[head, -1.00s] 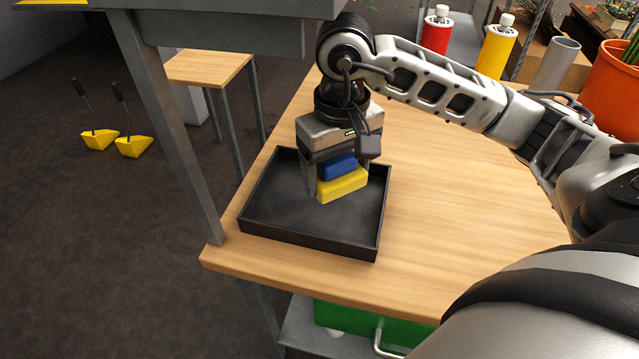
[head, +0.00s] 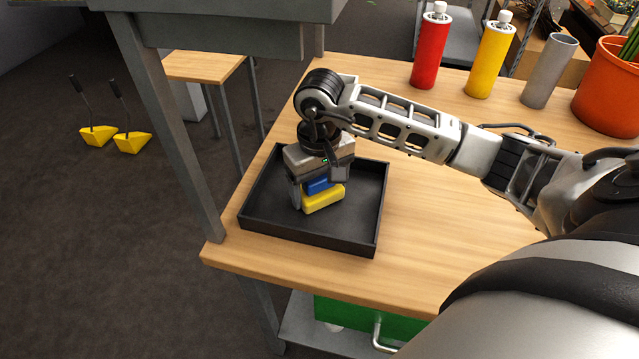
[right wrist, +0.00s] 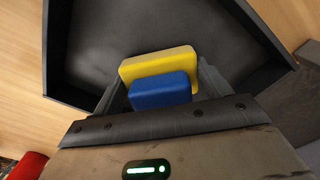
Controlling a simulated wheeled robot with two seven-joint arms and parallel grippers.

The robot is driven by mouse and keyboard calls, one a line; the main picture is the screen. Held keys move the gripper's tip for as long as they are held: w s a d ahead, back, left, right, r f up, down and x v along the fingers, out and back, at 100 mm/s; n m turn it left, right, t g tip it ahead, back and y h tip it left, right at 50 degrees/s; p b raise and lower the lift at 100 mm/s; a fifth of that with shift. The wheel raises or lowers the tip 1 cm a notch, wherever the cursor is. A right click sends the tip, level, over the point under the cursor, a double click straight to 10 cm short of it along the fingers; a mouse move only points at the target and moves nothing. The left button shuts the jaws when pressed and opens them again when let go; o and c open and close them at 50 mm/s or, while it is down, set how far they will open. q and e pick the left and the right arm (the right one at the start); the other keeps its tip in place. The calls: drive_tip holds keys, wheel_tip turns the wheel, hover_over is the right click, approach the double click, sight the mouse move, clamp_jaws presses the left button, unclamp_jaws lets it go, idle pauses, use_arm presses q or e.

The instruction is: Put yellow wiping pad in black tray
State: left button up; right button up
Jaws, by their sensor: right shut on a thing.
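The yellow wiping pad (head: 324,199) has a blue block-shaped grip (head: 318,186) on top. My right gripper (head: 315,195) is shut on it, inside the outline of the black tray (head: 345,243). The pad is low over the tray floor; I cannot tell whether it touches. In the right wrist view the pad (right wrist: 158,64) and its blue grip (right wrist: 160,91) sit between the fingers, with the tray (right wrist: 62,88) beyond. The tray lies flat on the wooden table. My left gripper is not in view.
A red bottle (head: 431,48), a yellow bottle (head: 490,58), a grey cylinder (head: 549,72) and an orange pot (head: 608,90) stand along the table's back right. A grey post (head: 165,120) rises left of the tray. The table (head: 440,225) right of the tray is clear.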

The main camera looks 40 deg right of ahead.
drive_tip(key=shift+f, duration=0.25)
drive_tip(key=o, duration=1)
drive_tip(key=shift+r, duration=0.1)
drive_tip(key=shift+c, duration=0.2)
wheel_tip(320, 180, up, 8)
drive_tip(key=shift+f, duration=0.1)
